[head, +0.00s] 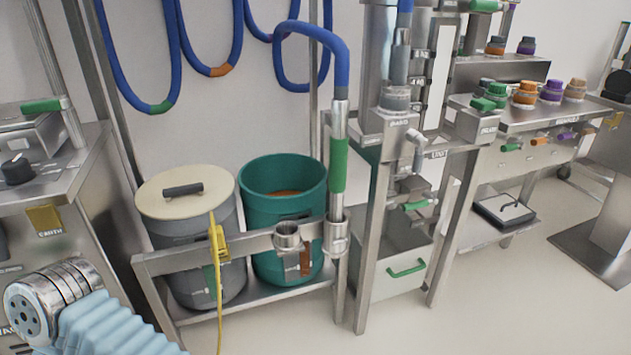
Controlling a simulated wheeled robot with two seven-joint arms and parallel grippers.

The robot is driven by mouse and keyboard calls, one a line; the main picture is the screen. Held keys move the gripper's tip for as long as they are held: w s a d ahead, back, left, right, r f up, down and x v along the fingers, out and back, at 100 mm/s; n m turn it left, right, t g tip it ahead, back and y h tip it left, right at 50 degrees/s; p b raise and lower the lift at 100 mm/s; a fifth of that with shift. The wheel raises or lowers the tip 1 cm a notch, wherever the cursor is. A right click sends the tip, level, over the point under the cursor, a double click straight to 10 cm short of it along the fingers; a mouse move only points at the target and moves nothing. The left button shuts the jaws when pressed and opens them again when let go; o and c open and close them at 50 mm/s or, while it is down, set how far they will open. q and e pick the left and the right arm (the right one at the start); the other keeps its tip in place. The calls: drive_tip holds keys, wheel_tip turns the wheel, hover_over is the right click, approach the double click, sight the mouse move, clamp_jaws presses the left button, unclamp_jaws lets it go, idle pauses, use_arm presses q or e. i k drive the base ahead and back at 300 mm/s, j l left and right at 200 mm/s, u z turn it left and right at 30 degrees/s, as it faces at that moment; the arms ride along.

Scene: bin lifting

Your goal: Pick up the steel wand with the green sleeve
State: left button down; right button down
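The steel wand with the green sleeve (338,165) stands upright near the middle of the head view. Its top joins a thick blue hose (318,33) that bends over to the left. Its lower end sits in a steel ring holder (336,236) on the front rail of a metal frame. A second ring holder (287,236) beside it on the left looks empty. Neither of my grippers is in view, and nothing touches the wand.
Behind the rail stand an open teal bin (283,180) and a lidded grey bin (190,235). A yellow clip with a cord (217,245) hangs on the rail. A steel column (375,230) stands close right of the wand. Open floor lies in front.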

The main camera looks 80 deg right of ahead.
sight(338, 139)
drive_tip(key=z, duration=3)
drive_tip(key=u, duration=0.35)
drive_tip(key=i+l+u, duration=0.1)
drive_tip(key=l, duration=0.25)
drive_tip(key=i+l+u, duration=0.1)
drive_tip(key=l, duration=0.25)
drive_tip(key=i+l+u, duration=0.1)
drive_tip(key=i+l, duration=0.15)
drive_tip(key=l, duration=0.15)
